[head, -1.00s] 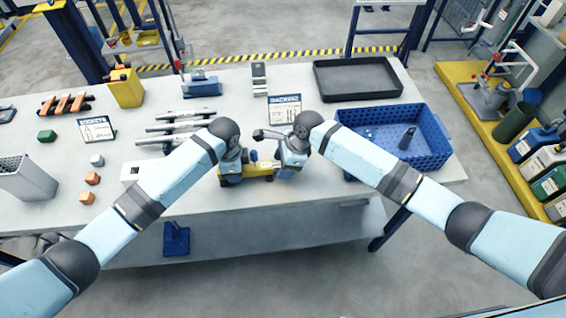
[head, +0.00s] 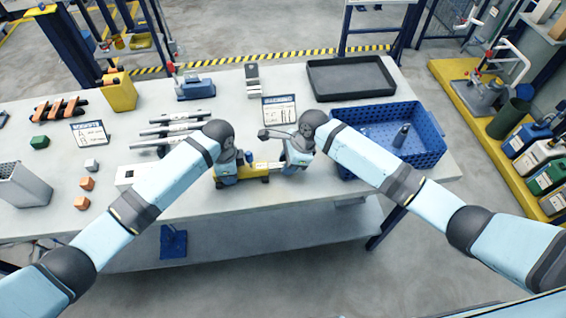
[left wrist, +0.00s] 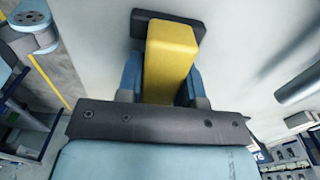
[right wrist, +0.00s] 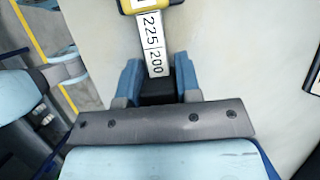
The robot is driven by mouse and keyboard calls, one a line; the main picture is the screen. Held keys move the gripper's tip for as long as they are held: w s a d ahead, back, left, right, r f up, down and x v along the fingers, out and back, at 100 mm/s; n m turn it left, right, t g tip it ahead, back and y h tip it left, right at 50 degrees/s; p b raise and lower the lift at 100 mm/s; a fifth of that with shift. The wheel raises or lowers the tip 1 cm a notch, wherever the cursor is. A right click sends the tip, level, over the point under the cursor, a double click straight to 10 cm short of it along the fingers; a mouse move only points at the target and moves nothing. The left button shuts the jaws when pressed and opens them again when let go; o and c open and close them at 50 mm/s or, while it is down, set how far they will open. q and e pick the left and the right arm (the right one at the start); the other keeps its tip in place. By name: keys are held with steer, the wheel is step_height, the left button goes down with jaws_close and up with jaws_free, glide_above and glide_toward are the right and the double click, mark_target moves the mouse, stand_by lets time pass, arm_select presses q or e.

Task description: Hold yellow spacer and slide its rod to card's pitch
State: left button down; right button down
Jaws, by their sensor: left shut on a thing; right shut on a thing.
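The yellow spacer (head: 250,169) is near the table's front edge. My left gripper (head: 226,178) is shut on its yellow body (left wrist: 170,62), which sits between the blue fingers in the left wrist view, with a dark piece at its far end. The spacer's rod (right wrist: 152,42) sticks out of the yellow body and carries a white scale reading 225 and 200. My right gripper (head: 292,168) is shut on the rod's dark end (right wrist: 157,88). A printed card (head: 279,110) stands behind my right gripper; its figures are too small to read.
A blue crate (head: 437,152) stands right of my right gripper, with a black tray (head: 350,80) behind it. Several grey bars (head: 175,130) lie behind my left arm. Another card (head: 90,133) and small blocks stand at left.

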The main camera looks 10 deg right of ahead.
steer(key=c, duration=0.8)
jaws_free()
steer(key=shift+a, duration=0.1)
steer(key=shift+r, duration=0.1)
steer(key=v, duration=1.2)
arm_select(q)
steer(key=c, duration=0.7)
jaws_free()
steer(key=shift+r, duration=0.1)
